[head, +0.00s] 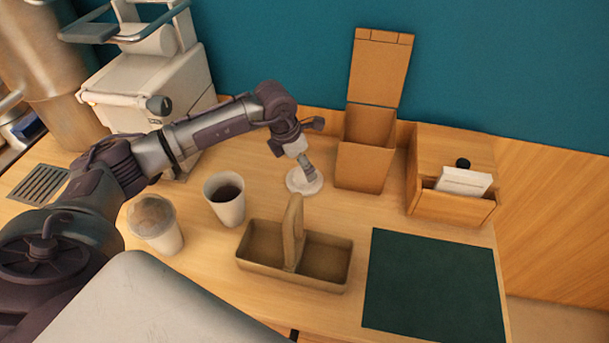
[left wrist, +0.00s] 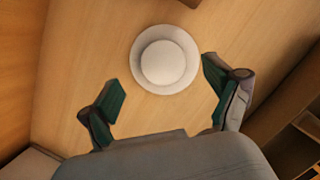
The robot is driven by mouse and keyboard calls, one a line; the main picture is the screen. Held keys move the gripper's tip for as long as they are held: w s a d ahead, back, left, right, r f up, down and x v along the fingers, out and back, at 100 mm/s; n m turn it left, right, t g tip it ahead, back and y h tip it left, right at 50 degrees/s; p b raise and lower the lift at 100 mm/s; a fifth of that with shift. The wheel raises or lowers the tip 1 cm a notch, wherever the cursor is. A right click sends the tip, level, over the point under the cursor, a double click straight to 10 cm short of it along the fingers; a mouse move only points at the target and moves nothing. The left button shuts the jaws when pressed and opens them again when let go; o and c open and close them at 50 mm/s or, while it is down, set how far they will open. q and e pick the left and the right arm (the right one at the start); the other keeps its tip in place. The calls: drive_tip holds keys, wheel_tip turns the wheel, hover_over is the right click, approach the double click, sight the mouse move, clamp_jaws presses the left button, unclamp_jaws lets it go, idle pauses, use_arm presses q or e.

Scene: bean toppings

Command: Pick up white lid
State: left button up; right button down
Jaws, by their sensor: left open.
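The white lid (head: 300,186) lies on the wooden counter, left of the open brown box. It is round with a raised middle. In the left wrist view the lid (left wrist: 150,80) shows whole, just beyond and between the fingers. My left gripper (head: 306,168) points down over the lid and hides part of it in the head view. Its two green-padded fingers (left wrist: 163,90) are spread apart with nothing between them. I cannot tell how high the fingertips are above the lid. My right gripper is not in view.
A cup of dark drink (head: 229,206) and a cup with a domed lid (head: 157,229) stand left of a brown carrier (head: 258,270). The brown box (head: 362,166) stands close right of the lid. A dark green mat (head: 434,287) lies at right.

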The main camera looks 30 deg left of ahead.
sight(296, 181)
use_arm(q)
drive_tip(key=shift+p+x, duration=0.4)
drive_tip(key=shift+x, duration=1.45)
drive_tip(key=shift+s+d, duration=0.1)
drive_tip(key=shift+s, duration=0.1)
drive_tip(key=c, duration=0.8)
